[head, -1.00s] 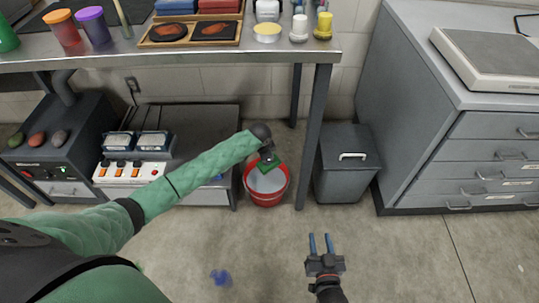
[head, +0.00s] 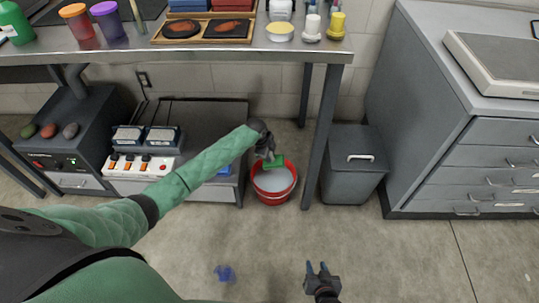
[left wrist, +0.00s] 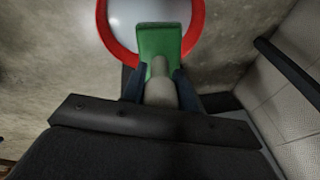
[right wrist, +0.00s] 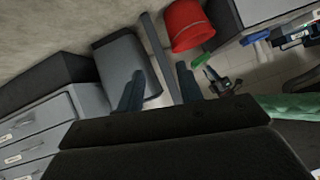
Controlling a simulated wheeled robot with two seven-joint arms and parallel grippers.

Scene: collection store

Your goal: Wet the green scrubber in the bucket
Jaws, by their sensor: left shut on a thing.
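The red bucket (head: 273,190) stands on the floor below the bench, with pale liquid inside. My left gripper (head: 270,158) is shut on the green scrubber (head: 279,160) near the bucket's back-left rim. In the left wrist view the fingers hold its pale handle, and the green head (left wrist: 160,40) overlaps the bucket's red rim (left wrist: 113,42). In the right wrist view the scrubber (right wrist: 204,60) shows beside the bucket (right wrist: 186,25). Whether it touches the liquid I cannot tell. My right gripper (head: 317,268) is open and empty over bare floor.
A bench leg (head: 318,135) stands just right of the bucket, and a grey lidded bin (head: 352,175) beyond it. The metal bench (head: 190,52) overhangs behind. A blue crumpled item (head: 224,273) lies on the floor.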

